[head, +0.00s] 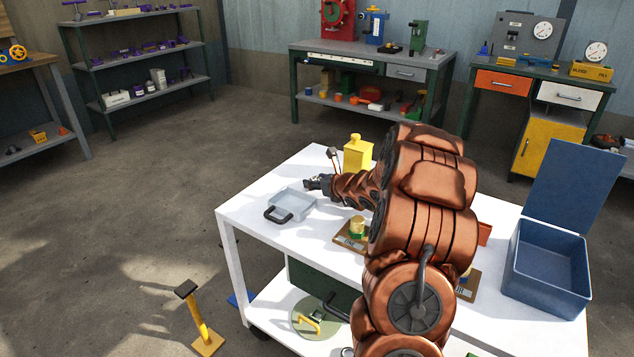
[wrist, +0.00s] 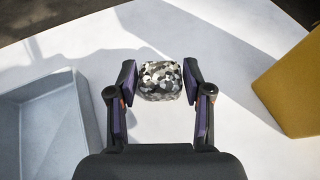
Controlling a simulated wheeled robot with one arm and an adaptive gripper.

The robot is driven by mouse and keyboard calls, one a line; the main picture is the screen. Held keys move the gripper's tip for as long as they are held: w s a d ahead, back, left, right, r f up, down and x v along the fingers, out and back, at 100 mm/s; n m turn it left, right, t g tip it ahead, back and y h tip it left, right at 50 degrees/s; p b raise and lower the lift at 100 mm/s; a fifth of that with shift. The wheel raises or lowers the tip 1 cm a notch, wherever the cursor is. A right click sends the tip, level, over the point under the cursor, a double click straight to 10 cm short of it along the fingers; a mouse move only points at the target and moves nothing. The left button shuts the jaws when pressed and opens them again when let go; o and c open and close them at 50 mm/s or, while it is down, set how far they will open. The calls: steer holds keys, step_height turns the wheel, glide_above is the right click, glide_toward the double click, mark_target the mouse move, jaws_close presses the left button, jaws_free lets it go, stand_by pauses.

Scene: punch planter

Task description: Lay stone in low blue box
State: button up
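A speckled black, grey and white stone (wrist: 160,81) sits between the fingertips of my gripper (wrist: 160,84) in the wrist view. A finger lies against each side of it, with no clear gap. My gripper also shows in the head view (head: 318,184), near the far right corner of a shallow pale blue box (head: 300,194) on the white table. The wrist view shows this box's wall (wrist: 75,100) left of the fingers, so the stone is outside it, to its right. The stone is too small to make out in the head view.
A yellow container (head: 358,152) stands just beyond my gripper; it also shows at the right in the wrist view (wrist: 295,90). A deeper dark blue box (head: 548,277) with a raised lid stands at the right end of the white table (head: 234,212).

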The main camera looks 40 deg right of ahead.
steer(key=shift+o, duration=1.2)
steer(key=shift+r, duration=0.15)
